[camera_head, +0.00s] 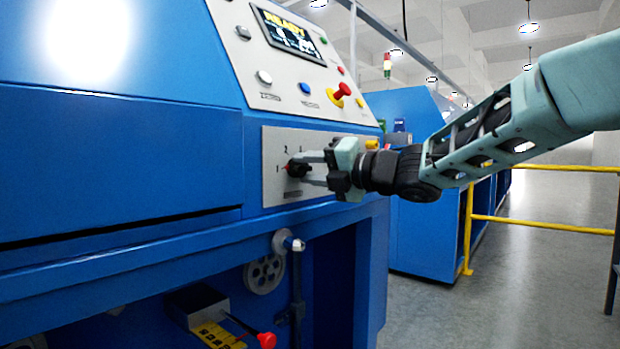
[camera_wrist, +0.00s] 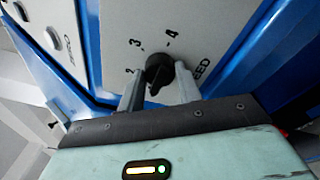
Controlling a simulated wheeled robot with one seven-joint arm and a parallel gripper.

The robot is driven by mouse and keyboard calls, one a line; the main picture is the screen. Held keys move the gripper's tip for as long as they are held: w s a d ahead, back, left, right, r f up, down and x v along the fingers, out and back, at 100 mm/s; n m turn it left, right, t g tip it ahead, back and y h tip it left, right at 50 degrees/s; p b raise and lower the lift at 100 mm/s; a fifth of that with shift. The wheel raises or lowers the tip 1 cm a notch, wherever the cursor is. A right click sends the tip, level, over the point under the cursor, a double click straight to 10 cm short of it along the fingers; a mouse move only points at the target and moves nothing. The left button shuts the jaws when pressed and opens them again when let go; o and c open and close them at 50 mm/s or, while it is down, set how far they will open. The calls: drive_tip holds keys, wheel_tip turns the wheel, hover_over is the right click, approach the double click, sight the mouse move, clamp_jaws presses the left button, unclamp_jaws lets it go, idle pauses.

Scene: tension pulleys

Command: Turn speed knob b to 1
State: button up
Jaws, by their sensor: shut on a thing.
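The speed knob (camera_wrist: 159,69) is black and sits on a grey dial plate with the printed numbers 2, 3 and 4 around it and part of the word SPEED beside it. In the head view the knob (camera_head: 296,168) shows a red part on its left, on the side of the number 1. My gripper (camera_head: 304,168) reaches in from the right and is shut on the knob. In the wrist view its two fingers (camera_wrist: 158,88) stand on either side of the knob. The number 1 is hidden there, and the exact pointer setting is hard to tell. No letter b is readable.
Above is a sloped console with a READY screen (camera_head: 288,34), several buttons and a red knob on a yellow base (camera_head: 341,92). Below are a handwheel (camera_head: 265,274) and a red-tipped lever (camera_head: 266,340). A yellow rail (camera_head: 540,225) and open floor lie to the right.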

drive_tip(key=shift+n, duration=0.5)
drive_tip(key=o, duration=1)
drive_tip(key=p+v, duration=0.2)
drive_tip(key=v, duration=1.5)
drive_tip(key=shift+s+d+r, duration=0.1)
drive_tip(key=shift+d, duration=0.1)
